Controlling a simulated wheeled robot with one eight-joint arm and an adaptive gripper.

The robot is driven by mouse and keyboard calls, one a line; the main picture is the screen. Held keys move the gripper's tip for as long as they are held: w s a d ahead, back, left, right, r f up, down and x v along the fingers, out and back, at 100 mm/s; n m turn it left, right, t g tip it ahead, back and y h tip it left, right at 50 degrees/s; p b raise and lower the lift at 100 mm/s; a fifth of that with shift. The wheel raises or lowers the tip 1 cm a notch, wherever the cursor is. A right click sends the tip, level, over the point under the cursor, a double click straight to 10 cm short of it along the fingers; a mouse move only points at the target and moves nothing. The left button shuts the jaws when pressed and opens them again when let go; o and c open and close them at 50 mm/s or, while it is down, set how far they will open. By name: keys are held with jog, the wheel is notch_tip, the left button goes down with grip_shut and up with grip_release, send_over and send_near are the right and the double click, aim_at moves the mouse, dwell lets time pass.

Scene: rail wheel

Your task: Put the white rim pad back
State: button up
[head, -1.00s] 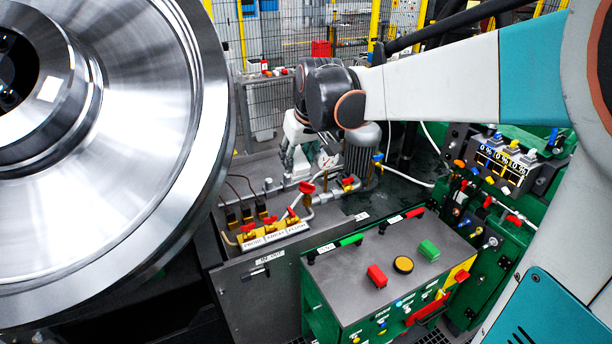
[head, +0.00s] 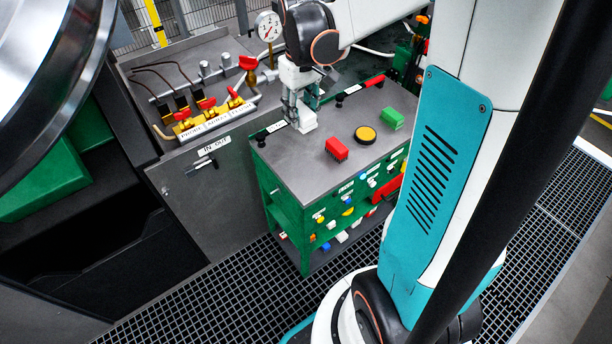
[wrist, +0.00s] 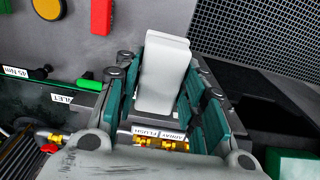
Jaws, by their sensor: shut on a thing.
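The white rim pad (wrist: 165,75) is a pale block held between the teal fingers of my gripper (wrist: 163,95) in the wrist view. In the head view my gripper (head: 298,100) points down at the left back corner of the green cart's grey top (head: 300,170), with the white pad (head: 306,121) at its tips. I cannot tell whether the pad touches the top. A red block (head: 337,149), a green block (head: 392,118) and a yellow round button (head: 365,135) are on the cart top to the right.
The large shiny wheel (head: 40,80) fills the upper left. A grey bench with red-handled valves (head: 205,104) and a pressure gauge (head: 269,27) stands beside the cart. Black knobs (head: 260,142) sit on the cart's edge. Grating floor (head: 220,300) lies in front.

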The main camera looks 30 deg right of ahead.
aim_at(304, 173)
jog(key=shift+s+d+f+b, duration=0.1)
jog(key=shift+f+b, duration=0.05)
jog(key=shift+f, duration=0.3)
jog(key=shift+s+d+f+b, duration=0.1)
jog(key=shift+f+b, duration=0.05)
jog(key=shift+f, duration=0.3)
notch_tip(304, 173, down, 19)
jog(key=b, duration=0.7)
jog(key=shift+f, duration=0.15)
jog(key=o, duration=0.5)
jog(key=shift+f, duration=0.15)
jog(key=o, duration=0.4)
